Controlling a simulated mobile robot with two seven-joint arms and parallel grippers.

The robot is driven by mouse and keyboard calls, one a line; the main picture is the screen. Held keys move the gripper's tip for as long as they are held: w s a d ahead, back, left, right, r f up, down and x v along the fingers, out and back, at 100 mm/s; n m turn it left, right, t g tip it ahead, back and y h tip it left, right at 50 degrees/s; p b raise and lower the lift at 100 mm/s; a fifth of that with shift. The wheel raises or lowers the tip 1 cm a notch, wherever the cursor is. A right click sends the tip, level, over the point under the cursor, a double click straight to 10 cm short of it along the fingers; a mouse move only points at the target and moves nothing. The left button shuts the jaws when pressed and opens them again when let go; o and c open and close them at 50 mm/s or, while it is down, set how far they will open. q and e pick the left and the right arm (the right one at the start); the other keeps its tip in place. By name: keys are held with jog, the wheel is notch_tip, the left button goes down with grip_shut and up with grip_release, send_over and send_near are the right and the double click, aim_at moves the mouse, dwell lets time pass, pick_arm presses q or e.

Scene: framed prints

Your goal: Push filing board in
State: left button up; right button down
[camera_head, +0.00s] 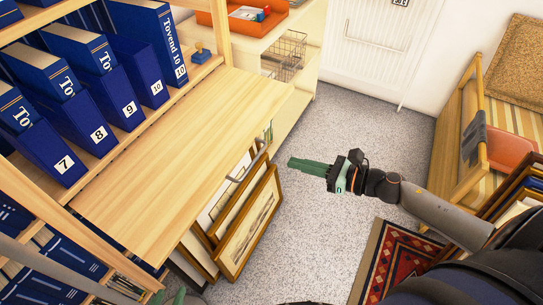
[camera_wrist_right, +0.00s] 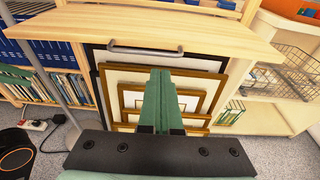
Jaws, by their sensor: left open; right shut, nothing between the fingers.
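The filing board (camera_head: 185,130) is a light wooden pull-out board that sticks out of the shelf unit below the numbered blue binders. In the right wrist view the board (camera_wrist_right: 170,27) spans the top, with a grey metal handle (camera_wrist_right: 145,49) on its front edge. The handle (camera_head: 247,165) also shows in the head view. My right gripper (camera_head: 293,162) is shut and empty, in front of the board's edge and apart from it; its green fingers (camera_wrist_right: 160,75) point toward the handle side. My left gripper (camera_head: 155,296) is open at the bottom left, mostly cut off.
Framed prints (camera_head: 250,222) lean below the board. Blue binders (camera_head: 115,95) stand above it. A wire basket (camera_head: 290,52) and orange tray (camera_head: 245,17) are at the back. A patterned rug (camera_head: 395,260) and wooden bench (camera_head: 460,140) are right. Grey floor (camera_head: 345,120) between is clear.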

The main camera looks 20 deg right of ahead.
pick_arm(q)
jog(key=shift+p, duration=0.3)
pick_arm(e)
jog(key=x, duration=0.7)
jog(key=shift+w+a, duration=0.25)
jog(key=shift+a, duration=0.05)
